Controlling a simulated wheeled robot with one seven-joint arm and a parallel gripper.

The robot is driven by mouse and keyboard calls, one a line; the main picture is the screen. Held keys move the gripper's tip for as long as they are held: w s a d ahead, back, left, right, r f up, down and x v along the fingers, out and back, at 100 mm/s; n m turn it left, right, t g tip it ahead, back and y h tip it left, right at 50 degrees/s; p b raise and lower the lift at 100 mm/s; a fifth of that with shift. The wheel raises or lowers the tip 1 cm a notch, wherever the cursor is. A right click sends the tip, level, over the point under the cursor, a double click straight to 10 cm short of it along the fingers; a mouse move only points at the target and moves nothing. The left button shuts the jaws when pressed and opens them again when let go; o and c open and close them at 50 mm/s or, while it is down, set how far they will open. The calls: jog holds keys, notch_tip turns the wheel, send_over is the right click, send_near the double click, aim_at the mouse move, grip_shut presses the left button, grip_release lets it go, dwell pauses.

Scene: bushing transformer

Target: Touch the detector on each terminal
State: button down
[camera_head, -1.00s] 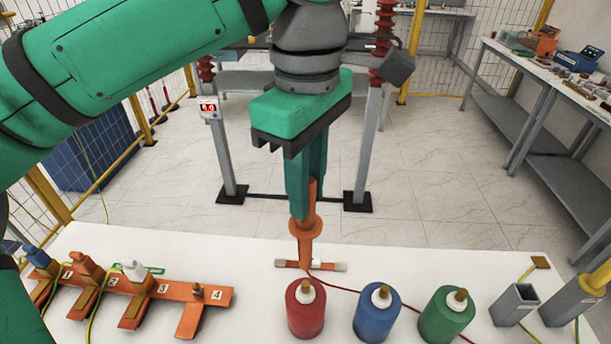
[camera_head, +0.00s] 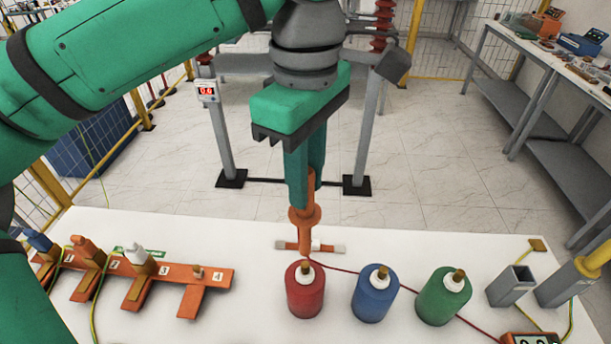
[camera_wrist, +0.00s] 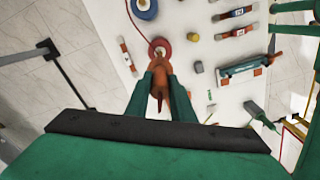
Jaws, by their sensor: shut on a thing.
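My gripper (camera_head: 303,203) is shut on an orange detector (camera_head: 304,228), which points down. It also shows in the wrist view (camera_wrist: 160,72). Its lower tip is at the white top of the red bottle-shaped terminal (camera_head: 305,297); I cannot tell whether they touch. The red terminal shows in the wrist view (camera_wrist: 160,46) just beyond the detector. The blue terminal (camera_head: 373,300) and the green terminal (camera_head: 441,303) stand to its right, each with a white neck and brass top. The blue one also shows in the wrist view (camera_wrist: 143,9).
The white table (camera_head: 250,222) holds an orange numbered rack (camera_head: 190,275) at left and a small orange bar (camera_head: 326,247) behind the red terminal. Grey square holders (camera_head: 511,286) stand at right, near an orange box (camera_head: 528,338). A red-digit meter (camera_head: 207,89) hangs behind.

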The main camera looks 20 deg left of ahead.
jog(key=shift+f, duration=1.5)
dwell(1.6)
jog(key=shift+r, duration=0.1)
jog(key=shift+r, duration=4.9)
